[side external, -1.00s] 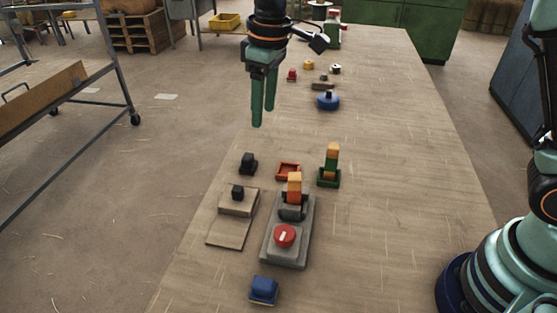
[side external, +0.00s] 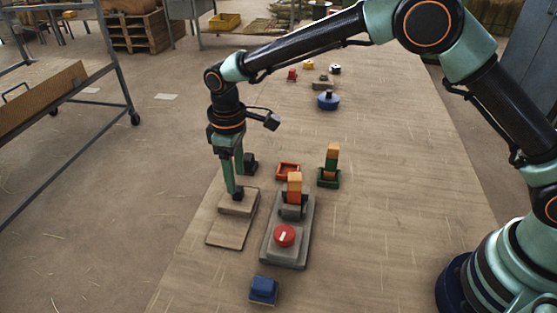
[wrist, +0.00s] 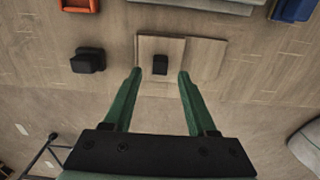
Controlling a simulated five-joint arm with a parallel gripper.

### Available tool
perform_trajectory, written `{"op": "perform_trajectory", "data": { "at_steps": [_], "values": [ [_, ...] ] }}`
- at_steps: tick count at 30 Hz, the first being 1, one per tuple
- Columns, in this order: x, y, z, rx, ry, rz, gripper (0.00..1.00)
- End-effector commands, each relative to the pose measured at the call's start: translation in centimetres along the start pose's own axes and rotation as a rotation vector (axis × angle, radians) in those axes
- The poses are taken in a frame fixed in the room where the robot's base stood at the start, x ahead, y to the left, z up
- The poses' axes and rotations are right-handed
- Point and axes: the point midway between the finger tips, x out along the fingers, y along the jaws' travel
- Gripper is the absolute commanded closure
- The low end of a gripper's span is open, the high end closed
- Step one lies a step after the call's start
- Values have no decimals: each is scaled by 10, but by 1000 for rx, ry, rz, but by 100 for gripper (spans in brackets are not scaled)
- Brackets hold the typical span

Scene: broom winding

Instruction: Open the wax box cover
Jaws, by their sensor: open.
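A pale wooden box (side external: 230,228), apparently the wax box, sits near the table's left edge. Its raised cover (side external: 238,208) carries a small black knob, which also shows in the wrist view (wrist: 160,65). A flat, lower board (wrist: 207,58) extends to one side of the cover. My gripper (side external: 236,194) points down over the cover, with its green fingers low at the knob. In the wrist view, my gripper (wrist: 158,74) is open, the knob lies between the fingertips, and a gap shows on both sides. In the side view the fingers mostly hide the knob.
A black block (side external: 251,162) stands close behind the box. A grey fixture with a red knob (side external: 284,236) and orange block (side external: 294,185) stands to the right. A red tray (side external: 288,170), green holder (side external: 329,180) and blue block (side external: 264,289) are nearby.

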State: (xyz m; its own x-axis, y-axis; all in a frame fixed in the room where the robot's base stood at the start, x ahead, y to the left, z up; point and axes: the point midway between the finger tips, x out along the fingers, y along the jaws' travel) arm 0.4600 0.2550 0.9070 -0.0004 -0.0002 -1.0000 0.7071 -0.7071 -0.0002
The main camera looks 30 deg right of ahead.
Motion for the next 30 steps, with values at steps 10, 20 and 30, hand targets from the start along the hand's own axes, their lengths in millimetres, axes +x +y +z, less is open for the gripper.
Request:
{"op": "perform_trajectory", "data": {
  "at_steps": [10, 20, 30],
  "values": [
    [33, 0, 0, 0, 0, 0, 43],
    [34, 0, 0, 0, 0, 0, 62],
    [34, 0, 0, 1, 1, 0, 100]
  ]
}}
